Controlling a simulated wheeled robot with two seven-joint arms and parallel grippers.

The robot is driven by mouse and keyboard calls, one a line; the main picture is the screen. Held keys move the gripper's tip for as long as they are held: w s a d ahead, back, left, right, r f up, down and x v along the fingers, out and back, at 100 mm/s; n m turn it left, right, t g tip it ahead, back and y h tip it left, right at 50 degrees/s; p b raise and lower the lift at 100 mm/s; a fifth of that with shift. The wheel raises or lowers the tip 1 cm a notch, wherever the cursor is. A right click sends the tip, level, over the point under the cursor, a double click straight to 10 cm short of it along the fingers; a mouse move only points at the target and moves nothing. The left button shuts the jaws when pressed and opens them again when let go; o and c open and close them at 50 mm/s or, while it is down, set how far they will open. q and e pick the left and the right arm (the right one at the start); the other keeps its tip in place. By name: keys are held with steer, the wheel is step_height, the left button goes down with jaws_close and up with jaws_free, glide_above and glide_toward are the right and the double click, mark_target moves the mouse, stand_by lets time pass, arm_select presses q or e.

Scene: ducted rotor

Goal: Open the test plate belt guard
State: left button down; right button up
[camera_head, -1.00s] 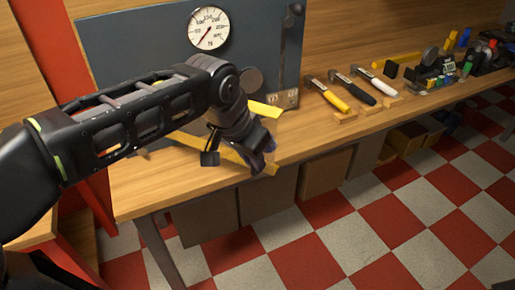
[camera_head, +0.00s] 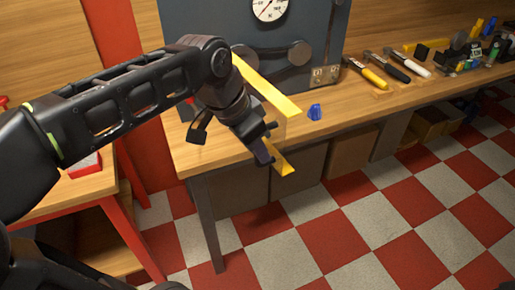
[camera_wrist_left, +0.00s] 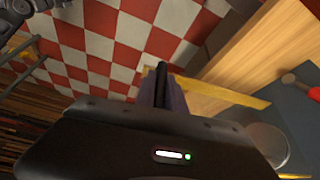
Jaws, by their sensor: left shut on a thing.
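The grey-blue test plate (camera_head: 185,25) stands upright at the back of the wooden bench, with a round dial gauge (camera_head: 270,8) on it. Two dark pulleys, one of them the right pulley (camera_head: 300,52), show uncovered with a belt between them. The belt guard's yellow upper edge (camera_head: 268,88) sticks out from the plate towards me; another yellow strip (camera_head: 284,165) is lower, past the bench's front edge. My left gripper (camera_head: 266,153) is shut on the lower yellow strip, which also shows at the fingers (camera_wrist_left: 163,80) in the left wrist view (camera_wrist_left: 228,94). The arm hides the guard's left part.
A small blue object (camera_head: 315,112) lies on the bench right of the guard. Hammers with yellow, black and white handles, such as the yellow-handled one (camera_head: 372,78), lie further right. Boxes stand under the bench. A red-framed table (camera_head: 95,185) is at left. The checkered floor is clear.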

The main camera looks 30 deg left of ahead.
arm_select(q)
steer(key=c, duration=1.4)
jaws_free()
steer(key=v, duration=0.8)
steer(key=shift+w+d, duration=0.1)
